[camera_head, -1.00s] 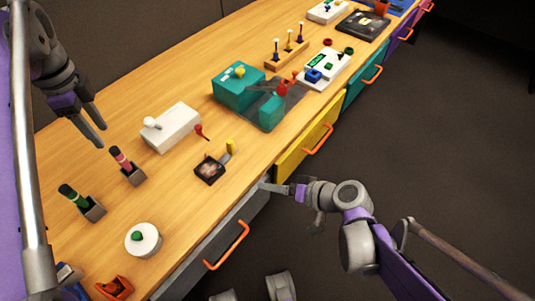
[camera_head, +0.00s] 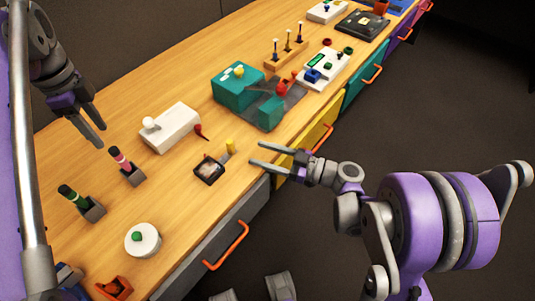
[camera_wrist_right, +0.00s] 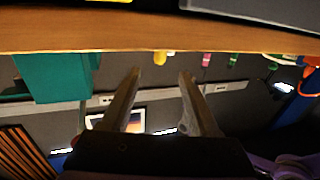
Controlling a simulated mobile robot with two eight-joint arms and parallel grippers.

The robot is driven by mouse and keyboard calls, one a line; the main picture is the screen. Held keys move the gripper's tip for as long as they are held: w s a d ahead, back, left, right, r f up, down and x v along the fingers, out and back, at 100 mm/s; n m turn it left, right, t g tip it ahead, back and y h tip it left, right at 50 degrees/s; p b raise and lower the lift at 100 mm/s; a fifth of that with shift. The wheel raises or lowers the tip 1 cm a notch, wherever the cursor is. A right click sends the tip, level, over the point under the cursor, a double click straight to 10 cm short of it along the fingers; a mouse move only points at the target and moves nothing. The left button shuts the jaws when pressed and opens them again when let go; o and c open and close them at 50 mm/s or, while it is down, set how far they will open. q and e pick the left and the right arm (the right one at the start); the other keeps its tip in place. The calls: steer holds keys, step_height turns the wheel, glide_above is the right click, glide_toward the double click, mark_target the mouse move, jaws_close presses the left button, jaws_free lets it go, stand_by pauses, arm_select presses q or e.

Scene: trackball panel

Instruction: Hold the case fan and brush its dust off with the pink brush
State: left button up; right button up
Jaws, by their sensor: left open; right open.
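The case fan (camera_head: 209,170) is a small dark square block lying on the wooden table, with a yellow tab (camera_head: 230,145) at its upper right. The tab also shows beyond the fingertips in the right wrist view (camera_wrist_right: 160,57). The pink brush (camera_head: 119,157) stands upright in a grey holder (camera_head: 133,178) left of the fan; its pink part is small in the wrist view (camera_wrist_right: 206,60). My right gripper (camera_head: 257,154) is open and empty at the table's front edge, right of the tab and apart from it. My left gripper (camera_head: 101,136) is open and empty, above and left of the pink brush.
A green brush (camera_head: 68,193) stands in another grey holder. A white box (camera_head: 170,128) with a red lever is behind the fan. A teal block fixture (camera_head: 238,88) is further right. A round white button base (camera_head: 143,240) is near the front. Bare wood surrounds the fan.

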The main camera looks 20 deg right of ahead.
mark_target(230, 144)
steer(key=x, duration=1)
steer(key=shift+c, duration=0.3)
jaws_close()
